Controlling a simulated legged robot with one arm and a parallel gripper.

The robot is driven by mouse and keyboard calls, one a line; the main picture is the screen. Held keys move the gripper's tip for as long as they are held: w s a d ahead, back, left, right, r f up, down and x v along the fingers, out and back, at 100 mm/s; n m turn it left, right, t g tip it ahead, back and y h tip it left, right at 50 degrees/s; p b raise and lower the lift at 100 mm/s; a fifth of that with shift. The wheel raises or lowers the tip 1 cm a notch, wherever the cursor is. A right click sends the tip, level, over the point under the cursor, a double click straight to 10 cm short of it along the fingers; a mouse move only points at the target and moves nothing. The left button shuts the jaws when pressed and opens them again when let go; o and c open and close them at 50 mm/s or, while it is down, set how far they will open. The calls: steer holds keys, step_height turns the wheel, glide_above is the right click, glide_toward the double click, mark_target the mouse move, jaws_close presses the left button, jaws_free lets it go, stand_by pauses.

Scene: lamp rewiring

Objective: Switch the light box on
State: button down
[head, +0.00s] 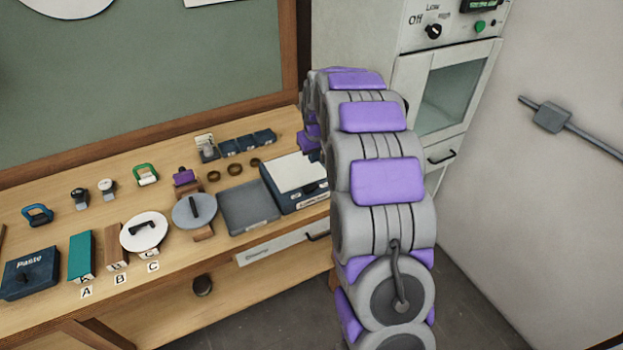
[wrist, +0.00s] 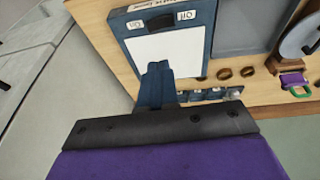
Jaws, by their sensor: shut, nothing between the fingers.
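The light box (head: 296,178) is a dark blue box with a white top panel, at the right end of the bench; my arm covers its right edge in the head view. In the wrist view the light box (wrist: 204,50) lies ahead of the fingers, with its dark switch (wrist: 160,22) on the far rim between the labels On and Off. I cannot tell which way the switch is set. My gripper (wrist: 157,66) is shut and empty, its tips overlapping the near edge of the white panel in that view. I cannot tell if they touch it.
A grey tray (head: 248,206) sits left of the light box. Small dark blue blocks (head: 248,143) and brown rings (head: 235,169) lie behind. A drawer (head: 283,246) is under the bench front. A white cabinet (head: 445,90) stands right of the bench.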

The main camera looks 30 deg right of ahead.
steer(key=b, duration=0.2)
glide_toward(313, 185)
steer(key=x, duration=0.5)
steer(key=shift+w+a, duration=0.15)
steer(key=shift+w, duration=0.05)
steer(key=shift+f, duration=0.6)
steer(key=shift+d+f, duration=0.1)
steer(key=shift+d, duration=0.15)
